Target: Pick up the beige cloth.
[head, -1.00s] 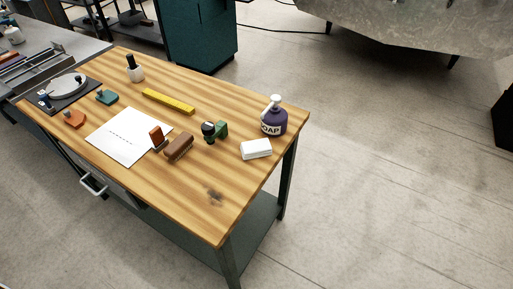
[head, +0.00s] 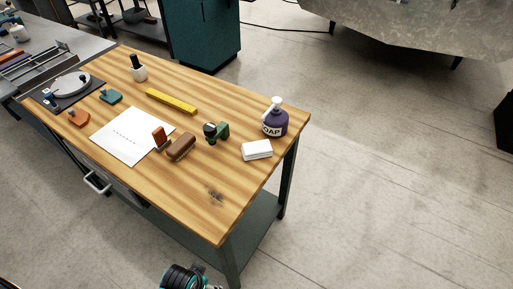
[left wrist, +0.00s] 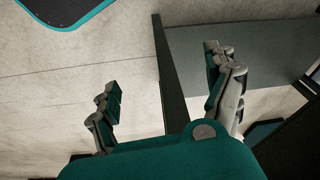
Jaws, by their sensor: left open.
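I cannot make out a beige cloth for certain in any view. A small white block-like item (head: 257,149), which may be folded fabric or a bar, lies near the right end of the wooden tabletop (head: 210,175), in front of the soap bottle. A dark and teal part of my arm shows at the bottom edge of the head view. My right gripper is not in view.
A purple soap bottle (head: 274,120), green tool (head: 217,132), brown brush (head: 180,147), yellow bar (head: 171,101), white paper (head: 130,136) and dark-capped bottle (head: 138,70) stand on the table. A dark smudge (head: 215,196) marks the clear front right. A drawer handle (head: 96,184) juts out.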

